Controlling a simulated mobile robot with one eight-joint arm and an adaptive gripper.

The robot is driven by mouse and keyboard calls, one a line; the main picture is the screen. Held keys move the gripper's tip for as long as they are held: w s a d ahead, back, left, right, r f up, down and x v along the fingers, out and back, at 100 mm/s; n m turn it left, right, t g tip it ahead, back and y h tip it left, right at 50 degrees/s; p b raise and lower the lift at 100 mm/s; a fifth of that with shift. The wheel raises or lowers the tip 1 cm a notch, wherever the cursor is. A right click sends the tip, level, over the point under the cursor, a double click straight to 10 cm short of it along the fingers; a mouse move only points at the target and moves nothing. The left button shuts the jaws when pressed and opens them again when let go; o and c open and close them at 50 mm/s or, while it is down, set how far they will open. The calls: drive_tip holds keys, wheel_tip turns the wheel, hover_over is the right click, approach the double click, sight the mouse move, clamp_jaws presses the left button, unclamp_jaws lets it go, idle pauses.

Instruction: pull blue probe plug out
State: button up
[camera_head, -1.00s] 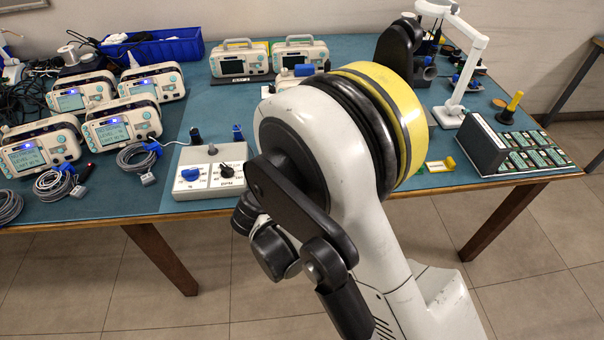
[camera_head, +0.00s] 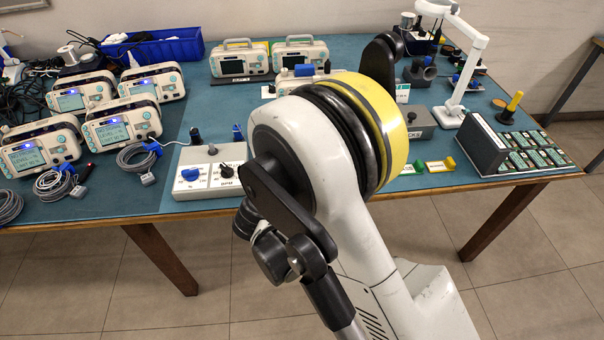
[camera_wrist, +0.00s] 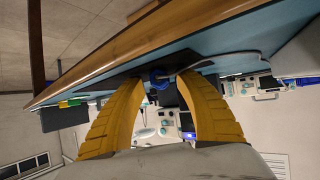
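In the wrist view my gripper (camera_wrist: 161,79) is open, its two yellow fingers spread apart. A round blue piece (camera_wrist: 159,76), perhaps the blue probe plug, shows between the fingertips in front of a dark part. A gap shows on each side of it, and I cannot tell how far beyond the tips it lies. In the head view my arm hides the gripper and this spot. Another blue upright plug (camera_head: 238,133) stands behind a white control box (camera_head: 211,172) with a blue knob.
Several monitors (camera_head: 122,124) with coiled cables stand at the left. A grey block (camera_head: 421,123) and small green (camera_head: 408,170) and yellow (camera_head: 442,164) pieces lie right of my arm. A white lamp arm (camera_head: 468,65) and card rack (camera_head: 484,150) stand further right. The wooden table edge (camera_wrist: 120,63) crosses the wrist view.

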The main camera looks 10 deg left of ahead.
drive_tip(key=v, duration=1.2)
drive_tip(key=shift+d, duration=0.1)
drive_tip(key=w+d+r+n+g, duration=0.15)
drive_tip(key=d+r, duration=0.25)
drive_tip(key=d, duration=0.5)
drive_tip(key=d+r+g, duration=0.3)
drive_tip(key=d+r, duration=0.1)
drive_tip(key=d, duration=0.5)
drive_tip(key=s+d+r+n+y, duration=0.1)
drive_tip(key=s+d+r+y, duration=0.2)
drive_tip(key=s+d+r, duration=0.3)
drive_tip(key=s+d, duration=0.5)
drive_tip(key=d, duration=0.3)
drive_tip(key=shift+s, duration=0.3)
